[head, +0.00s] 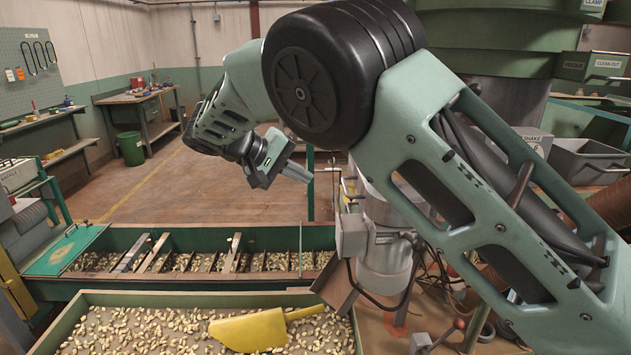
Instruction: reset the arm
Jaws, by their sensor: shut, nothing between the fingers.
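My arm comes in from the right side and bends at a large black joint in the upper middle of the head view. Its forearm points down and left to my gripper (298,173), which hangs in the air above the far edge of the green trough. The gripper is small here, but its fingers look closed with nothing held between them. It is clear of every surface. The arm hides part of the hopper machinery behind it.
A green tray (72,318) of nuts with a yellow scoop (256,330) lies in front. Behind it is a green trough (180,238) with slats and nuts. A grey machine post (385,250) stands close right of the gripper. Open floor (190,190) lies beyond.

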